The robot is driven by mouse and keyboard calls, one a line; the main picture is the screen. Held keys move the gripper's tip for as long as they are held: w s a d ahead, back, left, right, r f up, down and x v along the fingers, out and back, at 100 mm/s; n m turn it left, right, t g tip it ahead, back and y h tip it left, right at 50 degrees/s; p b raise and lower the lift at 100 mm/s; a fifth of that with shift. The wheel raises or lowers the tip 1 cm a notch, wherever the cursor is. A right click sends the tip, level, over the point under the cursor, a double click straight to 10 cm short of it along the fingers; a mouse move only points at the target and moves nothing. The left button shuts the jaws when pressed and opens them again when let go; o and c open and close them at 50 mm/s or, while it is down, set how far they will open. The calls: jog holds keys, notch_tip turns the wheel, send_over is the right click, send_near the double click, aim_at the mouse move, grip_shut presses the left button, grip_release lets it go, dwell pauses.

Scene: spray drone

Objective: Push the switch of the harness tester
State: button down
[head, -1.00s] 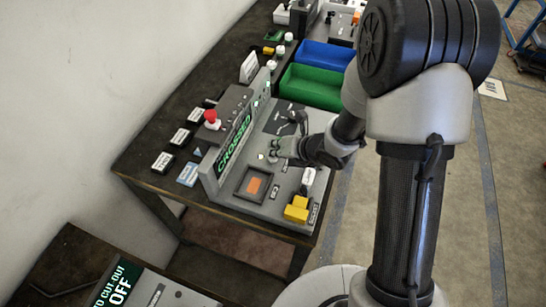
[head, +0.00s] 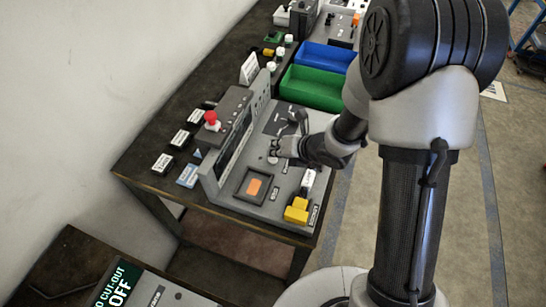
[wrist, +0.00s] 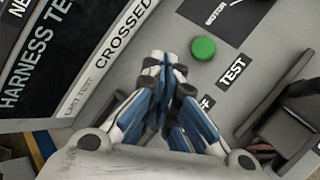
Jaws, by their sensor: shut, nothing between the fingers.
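The harness tester (head: 226,190) is a grey panel on the dark bench, with an upright dark display (head: 237,139). In the wrist view its display board (wrist: 85,60) reads "HARNESS TE…" and "CROSSED". A round green button (wrist: 203,48) sits on the panel beside a "TEST" label (wrist: 235,71). My gripper (wrist: 165,66) is shut and empty, with its fingertips over the panel left of the green button, apart from it in the picture. In the head view my gripper (head: 274,152) is low over the panel; contact cannot be told. Another label is partly hidden behind the fingers.
An orange rocker (head: 254,187) in a dark frame and a yellow connector (head: 297,209) are near the panel's front. A red knob (head: 211,117) stands on a box behind the display. Green (head: 311,88) and blue (head: 327,56) bins lie beyond.

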jog(key=shift+r, duration=0.15)
notch_tip(320, 180, up, 6)
jog(key=p, duration=0.4)
dwell(0.3)
dwell(0.4)
jog(key=s+d+r+m+t+h, duration=0.15)
jog(key=d+r+m+h, duration=0.25)
jog(key=d+r+m, duration=0.4)
jog(key=s+d+r+m+h, duration=0.2)
jog(key=d+r+m+h, duration=0.1)
jog(key=d+r+m, duration=0.45)
jog(key=s+a+r+m+g, duration=0.1)
jog(key=s+r+m, duration=0.1)
jog(key=s+m, duration=0.8)
jog(key=s+a+r+m+g, duration=0.1)
jog(key=s+r+m+g, duration=0.1)
jog(key=s+m, duration=0.8)
jog(key=s+r, duration=0.1)
jog(key=s, duration=0.2)
jog(key=shift+r+m, duration=0.25)
jog(key=shift+m, duration=0.1)
